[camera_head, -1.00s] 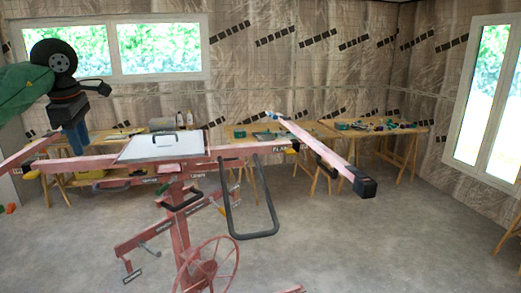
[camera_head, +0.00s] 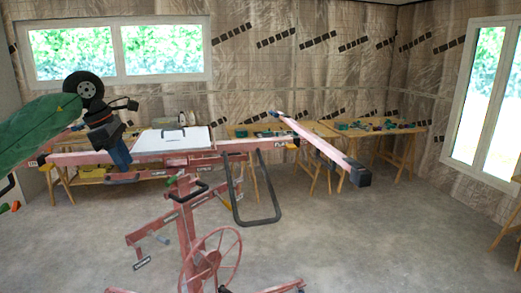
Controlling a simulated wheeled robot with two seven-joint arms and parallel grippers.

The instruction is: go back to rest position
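The red panel lift (camera_head: 186,215) stands upright on the floor in the middle of the view. Its long crossbar carries a white flat plate (camera_head: 176,141), and a pale beam (camera_head: 318,140) ends in a black block at right. Its spoked wheel (camera_head: 211,261) is low at front. My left gripper (camera_head: 121,156) comes in from the left on the green arm. Its blue fingers point down and overlap the left part of the crossbar in the picture. I cannot tell whether they touch it or how far apart they are. My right gripper is not in view.
Wooden work tables (camera_head: 395,136) with tools stand along the back wall. A black tubular loop (camera_head: 276,192) hangs from the lift. Windows are at back left and at right. The grey floor (camera_head: 390,235) at front right is clear.

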